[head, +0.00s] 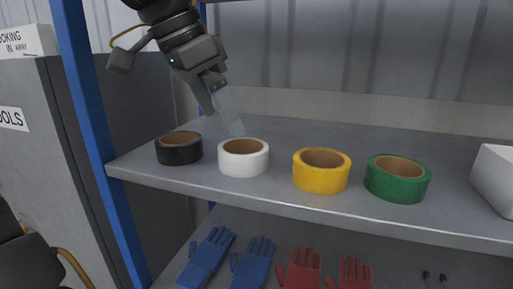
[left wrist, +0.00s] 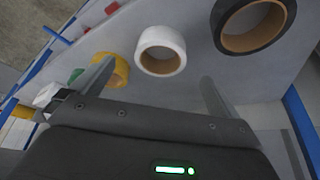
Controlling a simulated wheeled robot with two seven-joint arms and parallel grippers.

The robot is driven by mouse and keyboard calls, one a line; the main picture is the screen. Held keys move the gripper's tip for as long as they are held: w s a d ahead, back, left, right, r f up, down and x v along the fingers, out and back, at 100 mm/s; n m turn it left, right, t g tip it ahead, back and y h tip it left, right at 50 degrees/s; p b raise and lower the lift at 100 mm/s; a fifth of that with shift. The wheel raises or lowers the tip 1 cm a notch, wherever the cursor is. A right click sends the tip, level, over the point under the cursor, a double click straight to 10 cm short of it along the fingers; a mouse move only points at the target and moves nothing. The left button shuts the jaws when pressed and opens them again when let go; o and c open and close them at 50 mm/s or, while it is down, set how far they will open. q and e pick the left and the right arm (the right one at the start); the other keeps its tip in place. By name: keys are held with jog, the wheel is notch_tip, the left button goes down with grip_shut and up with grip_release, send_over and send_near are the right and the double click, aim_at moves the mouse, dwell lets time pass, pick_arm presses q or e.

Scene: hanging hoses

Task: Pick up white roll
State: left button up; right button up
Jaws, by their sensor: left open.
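The white roll (head: 243,164) lies flat on the grey shelf (head: 290,130), second from the left in a row of tape rolls. It has a brown core. My left gripper (head: 224,122) is open and empty, pointing down just above and behind the white roll in the head view. In the left wrist view the white roll (left wrist: 160,32) shows beyond the open left gripper (left wrist: 157,74), between the directions of its two fingers and apart from them. My right gripper is in neither view.
A black roll (head: 179,156) sits left of the white roll, a yellow roll (head: 320,180) and a green roll (head: 397,187) to its right. A white box (head: 495,180) stands at the far right. A blue post (head: 95,130) bounds the shelf's left end.

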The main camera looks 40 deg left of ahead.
aim_at(241, 147)
pick_arm(q)
jog(key=shift+w+f, duration=0.25)
jog(key=shift+w, duration=0.25)
jog(key=shift+w+d+f, duration=0.1)
jog(key=shift+w+f, duration=0.15)
jog(key=shift+f, duration=0.1)
jog(key=shift+w+d+f, duration=0.1)
jog(key=shift+f, duration=0.55)
jog(key=shift+w+f+p, duration=0.15)
jog(key=shift+f+p, duration=0.1)
jog(key=shift+p, duration=0.2)
jog(key=x, duration=0.2)
jog(key=p+x, duration=0.1)
jog(key=shift+w+d+f, duration=0.15)
jog(key=shift+w+f, duration=0.05)
jog(key=shift+w, duration=0.15)
jog(key=shift+w+f, duration=0.2)
jog(key=shift+f, duration=0.2)
jog(key=shift+s, duration=0.15)
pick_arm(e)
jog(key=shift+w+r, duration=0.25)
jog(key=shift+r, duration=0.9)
